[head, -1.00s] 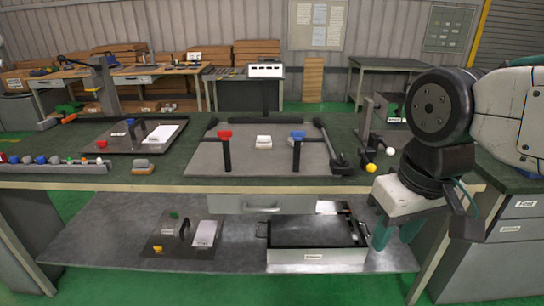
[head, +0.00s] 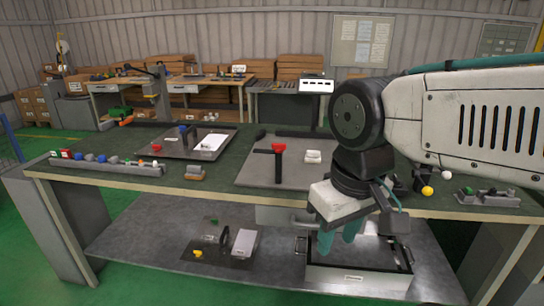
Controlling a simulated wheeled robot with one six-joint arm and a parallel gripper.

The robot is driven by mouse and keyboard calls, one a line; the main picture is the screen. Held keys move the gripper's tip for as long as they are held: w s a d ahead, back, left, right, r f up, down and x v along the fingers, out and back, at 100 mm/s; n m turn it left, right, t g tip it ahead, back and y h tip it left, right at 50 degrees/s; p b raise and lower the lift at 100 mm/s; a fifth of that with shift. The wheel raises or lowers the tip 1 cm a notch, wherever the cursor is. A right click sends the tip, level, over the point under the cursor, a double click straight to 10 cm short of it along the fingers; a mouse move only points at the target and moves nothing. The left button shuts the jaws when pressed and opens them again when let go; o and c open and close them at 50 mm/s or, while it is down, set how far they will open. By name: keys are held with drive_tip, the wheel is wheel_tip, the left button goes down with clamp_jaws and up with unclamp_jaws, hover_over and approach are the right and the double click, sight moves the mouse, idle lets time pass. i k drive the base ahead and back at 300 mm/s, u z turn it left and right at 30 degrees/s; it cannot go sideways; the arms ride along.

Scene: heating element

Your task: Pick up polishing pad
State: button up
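A small block with a grey top and a tan lower part (head: 195,172) lies on the green bench top near its front edge, left of the grey plate. It looks like the polishing pad, but it is too small to be sure. A white block (head: 313,157) sits on the grey plate (head: 258,178). My gripper (head: 340,240) hangs in front of the bench's front edge, right of and apart from both blocks. Its teal fingers point down with a gap between them, and nothing shows between them. My arm hides the right part of the plate.
A grey rack of small coloured parts (head: 108,167) lies along the bench's left front edge. A tray with a white card (head: 185,143) stands behind. A red-topped clamp (head: 279,158) rises from the plate. Below, the shelf (head: 150,235) holds an open metal box (head: 357,280).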

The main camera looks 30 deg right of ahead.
sight(311, 156)
drive_tip(key=u, duration=0.25)
drive_tip(key=i, duration=0.85)
drive_tip(key=z, duration=0.6)
drive_tip(key=i, duration=0.6)
drive_tip(key=z, duration=0.45)
